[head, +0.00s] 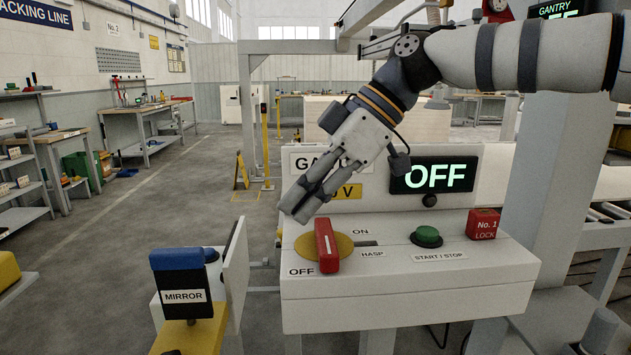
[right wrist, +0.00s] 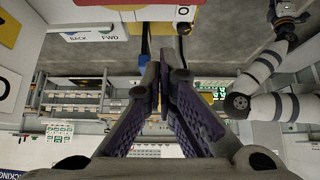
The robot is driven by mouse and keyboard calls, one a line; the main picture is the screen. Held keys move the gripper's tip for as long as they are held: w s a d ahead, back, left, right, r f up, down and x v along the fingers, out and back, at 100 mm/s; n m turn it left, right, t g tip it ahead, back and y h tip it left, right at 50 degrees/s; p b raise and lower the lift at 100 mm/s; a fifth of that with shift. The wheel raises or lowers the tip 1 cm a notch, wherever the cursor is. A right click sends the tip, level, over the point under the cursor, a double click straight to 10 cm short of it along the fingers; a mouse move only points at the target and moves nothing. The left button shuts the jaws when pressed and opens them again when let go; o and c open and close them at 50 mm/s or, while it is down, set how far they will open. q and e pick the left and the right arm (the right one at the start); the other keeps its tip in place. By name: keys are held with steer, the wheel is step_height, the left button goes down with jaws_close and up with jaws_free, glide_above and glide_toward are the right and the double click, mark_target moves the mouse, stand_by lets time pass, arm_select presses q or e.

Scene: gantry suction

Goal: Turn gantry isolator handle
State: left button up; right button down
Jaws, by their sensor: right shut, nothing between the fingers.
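The red isolator handle (head: 327,246) sits on a yellow disc (head: 344,243) at the left of the white control box (head: 400,298). Its near end is beside the OFF label, and the ON label is on the far right side of the disc. My right gripper (head: 300,208) comes in from the upper right and is above and slightly left of the handle, apart from it. Its fingers are together and empty, as the right wrist view (right wrist: 165,72) also shows. The display (head: 434,175) reads OFF. My left gripper is not in view.
A green START / STOP button (head: 428,236) and a red lock block (head: 482,223) stand right of the handle. A blue-topped MIRROR block (head: 179,272) and an upright white panel (head: 235,275) are left of the box. Open floor lies farther left.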

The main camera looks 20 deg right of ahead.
mark_target(325, 242)
steer(key=x, duration=0.4)
steer(key=shift+w+f, duration=0.1)
steer(key=shift+f, duration=0.05)
steer(key=shift+d, duration=0.2)
steer(key=shift+s+d+p, duration=0.2)
steer(key=shift+d, duration=0.35)
steer(key=shift+s+d+p, duration=0.15)
steer(key=shift+s+d, duration=0.05)
steer(key=shift+d, duration=0.4)
steer(key=shift+s+d+f, duration=0.1)
steer(key=shift+d, duration=0.3)
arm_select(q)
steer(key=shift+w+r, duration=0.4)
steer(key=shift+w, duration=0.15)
arm_select(e)
steer(key=shift+f, duration=0.1)
